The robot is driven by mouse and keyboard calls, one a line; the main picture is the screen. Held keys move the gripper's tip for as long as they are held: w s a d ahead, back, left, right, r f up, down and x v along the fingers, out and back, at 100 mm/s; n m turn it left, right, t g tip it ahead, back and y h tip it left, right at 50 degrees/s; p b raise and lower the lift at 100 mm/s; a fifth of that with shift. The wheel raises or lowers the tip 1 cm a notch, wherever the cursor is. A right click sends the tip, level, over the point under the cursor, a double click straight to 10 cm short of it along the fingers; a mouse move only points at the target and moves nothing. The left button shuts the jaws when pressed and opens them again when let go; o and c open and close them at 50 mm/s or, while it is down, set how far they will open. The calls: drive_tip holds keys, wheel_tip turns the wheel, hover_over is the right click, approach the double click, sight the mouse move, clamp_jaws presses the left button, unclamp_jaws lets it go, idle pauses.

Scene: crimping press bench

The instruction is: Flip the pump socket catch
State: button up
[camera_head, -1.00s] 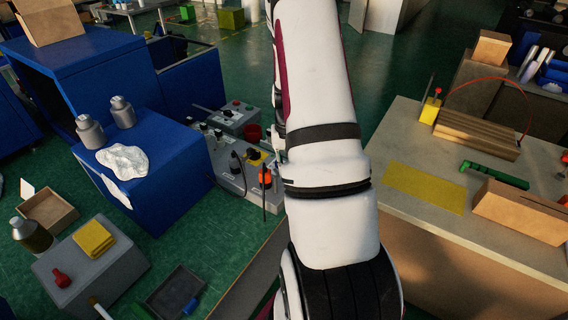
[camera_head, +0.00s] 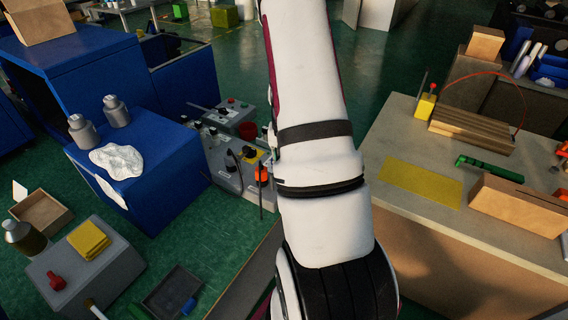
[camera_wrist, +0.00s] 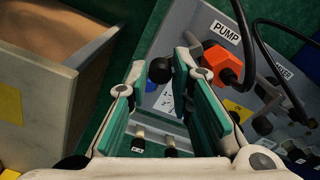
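The grey control panel (camera_wrist: 185,18) fills the upper right of the wrist view, with a white PUMP label (camera_wrist: 224,33). An orange block-like part (camera_wrist: 222,66), apparently the pump socket, sits just below the label. I cannot make out its catch clearly. My gripper (camera_wrist: 162,62) is open, its two green-padded fingers pointing at the panel. A round black knob (camera_wrist: 160,70) shows between the fingertips. The orange part is just right of the right finger; contact cannot be told. In the head view the orange part (camera_head: 262,174) shows left of my arm, which hides my gripper.
A black cable (camera_wrist: 257,60) arches beside the orange part. Dark knobs (camera_wrist: 262,126) lie right of the right finger. A grey-edged box (camera_wrist: 60,90) stands left of my gripper. A blue cabinet (camera_head: 165,190) is left of the panel and a workbench (camera_head: 400,225) right of my arm.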

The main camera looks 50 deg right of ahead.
drive_tip(key=shift+o, duration=0.8)
drive_tip(key=shift+r, duration=0.15)
wheel_tip(320, 180, up, 12)
idle(0.7)
